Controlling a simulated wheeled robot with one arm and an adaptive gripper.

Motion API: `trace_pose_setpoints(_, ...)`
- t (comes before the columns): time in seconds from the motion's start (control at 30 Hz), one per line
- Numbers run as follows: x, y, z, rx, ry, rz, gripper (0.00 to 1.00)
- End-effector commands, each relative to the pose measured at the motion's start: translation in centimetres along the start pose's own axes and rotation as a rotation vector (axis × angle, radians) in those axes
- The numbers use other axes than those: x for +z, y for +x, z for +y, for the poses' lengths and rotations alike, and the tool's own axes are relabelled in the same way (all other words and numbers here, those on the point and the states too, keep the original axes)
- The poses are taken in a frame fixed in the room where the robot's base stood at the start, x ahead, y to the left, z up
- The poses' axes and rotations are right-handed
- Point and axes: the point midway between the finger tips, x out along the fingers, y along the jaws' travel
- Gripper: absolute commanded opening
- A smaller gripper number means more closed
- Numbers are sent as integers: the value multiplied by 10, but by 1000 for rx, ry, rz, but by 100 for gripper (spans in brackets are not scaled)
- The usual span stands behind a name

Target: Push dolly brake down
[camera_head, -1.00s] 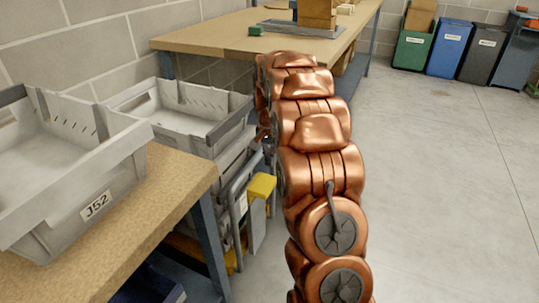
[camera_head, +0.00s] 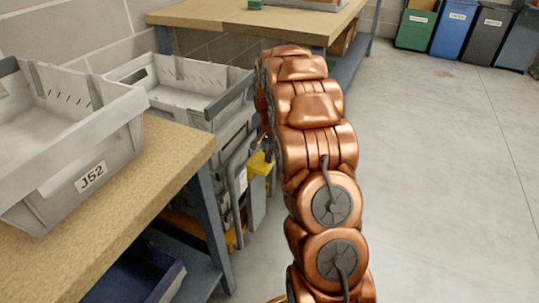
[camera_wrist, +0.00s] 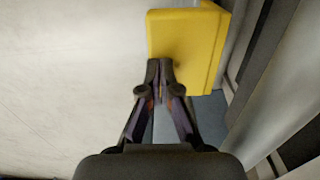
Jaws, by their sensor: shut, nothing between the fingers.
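The yellow block-shaped part (camera_head: 260,163), which looks like the dolly's brake pedal, sticks out from the grey dolly and crate stack between the two benches. In the wrist view the yellow part (camera_wrist: 188,48) fills the upper middle. My gripper (camera_wrist: 160,68) is shut and empty, with its fingertips over the lower left of the yellow face. I cannot tell whether they touch it. In the head view my gripper (camera_head: 265,150) is mostly hidden behind my copper arm, close above the yellow part.
A grey crate marked J52 (camera_head: 95,180) stands on the near bench (camera_head: 150,215). Another grey crate (camera_head: 190,100) tops the stack. A far bench (camera_head: 220,22) stands behind. Coloured bins (camera_head: 455,28) line the back wall. The floor on the right (camera_head: 440,180) is clear.

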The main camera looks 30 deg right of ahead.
Motion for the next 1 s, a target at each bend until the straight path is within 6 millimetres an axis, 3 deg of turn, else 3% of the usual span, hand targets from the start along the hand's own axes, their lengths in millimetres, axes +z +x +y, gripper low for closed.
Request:
trace_pose_setpoints(0.17, 0, 4, 0, 2, 0, -3, 0)
trace_pose_setpoints(0.57, 0, 49, 0, 1, 0, -1, 0)
trace_pose_setpoints(1.0, 0, 51, 0, 1, 0, -1, 0)
